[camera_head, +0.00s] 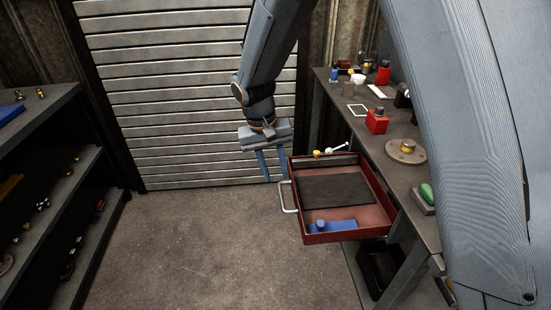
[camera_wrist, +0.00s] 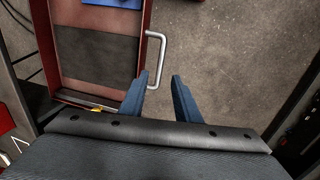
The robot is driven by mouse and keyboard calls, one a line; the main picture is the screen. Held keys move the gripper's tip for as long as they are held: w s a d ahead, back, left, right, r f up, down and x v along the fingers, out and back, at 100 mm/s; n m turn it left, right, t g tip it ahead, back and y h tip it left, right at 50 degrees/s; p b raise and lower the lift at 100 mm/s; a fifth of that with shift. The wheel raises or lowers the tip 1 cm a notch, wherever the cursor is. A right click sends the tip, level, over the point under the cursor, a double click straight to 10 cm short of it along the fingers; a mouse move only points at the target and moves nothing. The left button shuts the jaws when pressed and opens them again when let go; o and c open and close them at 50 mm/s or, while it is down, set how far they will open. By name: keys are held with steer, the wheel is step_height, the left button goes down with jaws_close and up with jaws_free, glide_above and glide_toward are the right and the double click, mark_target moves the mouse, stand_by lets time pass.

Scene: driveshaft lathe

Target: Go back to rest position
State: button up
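My gripper (camera_head: 271,165) hangs pointing down at the left side of the open red drawer (camera_head: 383,197), near its far left corner. Its two blue fingers are apart with nothing between them; they also show open in the wrist view (camera_wrist: 162,95). The drawer's metal handle (camera_head: 287,197) is close to the fingers. In the wrist view the handle (camera_wrist: 158,50) lies just ahead of the fingertips, and I cannot tell whether they touch it.
The drawer holds a dark mat (camera_head: 335,190) and a blue object (camera_head: 332,226). A workbench (camera_head: 425,165) with red containers stands right, shelves (camera_head: 50,110) left, a roller shutter (camera_head: 180,90) behind. The floor (camera_head: 220,250) left of the drawer is clear.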

steer(key=s+d+r+y, duration=0.1)
steer(key=s+d+r, duration=0.1)
steer(key=s+d, duration=0.7)
steer(key=s+d+r+m+y, duration=0.1)
steer(key=s+d+r, duration=0.2)
steer(key=s+d, duration=0.7)
steer(key=shift+d+r, duration=0.15)
steer(key=shift+d, duration=0.3)
stand_by(0.9)
